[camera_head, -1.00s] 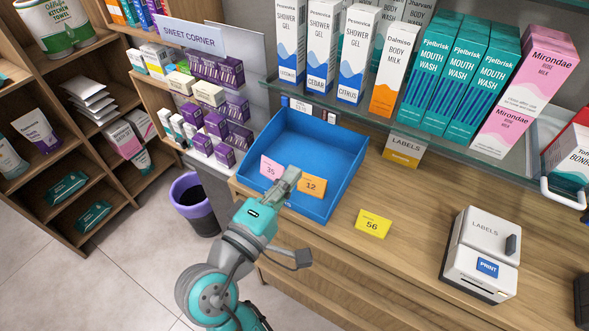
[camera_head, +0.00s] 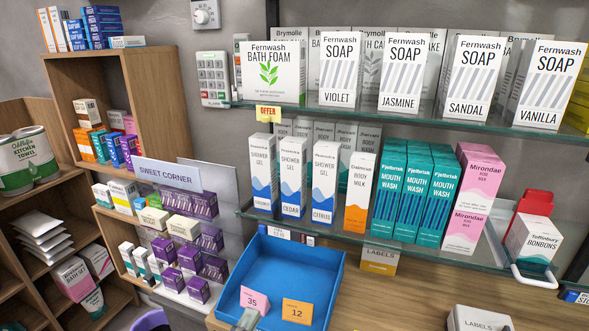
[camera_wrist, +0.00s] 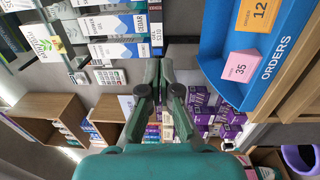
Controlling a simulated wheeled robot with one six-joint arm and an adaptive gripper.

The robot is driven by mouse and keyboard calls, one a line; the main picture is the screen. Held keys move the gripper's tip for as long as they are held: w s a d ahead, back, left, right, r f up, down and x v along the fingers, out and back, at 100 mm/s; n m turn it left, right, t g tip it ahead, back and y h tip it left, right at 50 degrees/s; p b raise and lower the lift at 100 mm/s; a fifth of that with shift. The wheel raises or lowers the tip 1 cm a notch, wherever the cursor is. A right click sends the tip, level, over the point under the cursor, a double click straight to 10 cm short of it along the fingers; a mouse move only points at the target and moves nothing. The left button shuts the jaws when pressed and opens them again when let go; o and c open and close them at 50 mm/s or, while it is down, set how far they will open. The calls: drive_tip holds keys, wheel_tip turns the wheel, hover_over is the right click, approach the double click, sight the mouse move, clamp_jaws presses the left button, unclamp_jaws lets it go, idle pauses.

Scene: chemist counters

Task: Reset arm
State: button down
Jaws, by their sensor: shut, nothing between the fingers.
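My gripper (camera_wrist: 159,70) shows in the wrist view with its two dark fingers close together, shut and holding nothing. In the head view only a small grey piece of my gripper (camera_head: 247,321) shows at the bottom edge, in front of the blue tray (camera_head: 312,262). The tray holds a pink card marked 35 (camera_head: 254,300) and an orange card marked 12 (camera_head: 297,311). In the wrist view the tray (camera_wrist: 212,42) lies to the right of the fingers, apart from them. The rest of my arm is below the head view.
A glass shelf (camera_head: 400,243) above the counter bears shower gel, mouth wash and rose milk boxes. A higher shelf (camera_head: 420,113) bears soap boxes. The sweet corner rack (camera_head: 167,175) stands left of the tray. A label printer (camera_head: 480,318) is at the lower right.

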drive_tip(key=d+f+n+y, duration=0.1)
drive_tip(key=d+f+y, duration=0.2)
drive_tip(key=d+f, duration=0.35)
drive_tip(key=d+f+n+y, duration=0.1)
drive_tip(key=d+f+y, duration=0.15)
drive_tip(key=f, duration=0.65)
drive_tip(key=s+d+f+m+g+y, duration=0.2)
drive_tip(key=s+d+f, duration=0.5)
drive_tip(key=s+f, duration=0.1)
drive_tip(key=s+d+f+m+g+y, duration=0.15)
drive_tip(key=s+d+m, duration=0.4)
drive_tip(key=s, duration=0.65)
drive_tip(key=s+d+r+m+h, duration=0.1)
drive_tip(key=s+d+r+m, duration=0.1)
drive_tip(key=s+m, duration=0.2)
drive_tip(key=s+d+r+m+h, duration=0.1)
drive_tip(key=s+d+r+m, duration=0.1)
drive_tip(key=s, duration=0.6)
drive_tip(key=shift+s+d+r+m+t+h, duration=0.4)
drive_tip(key=shift+r+m, duration=0.35)
drive_tip(key=shift+m, duration=0.5)
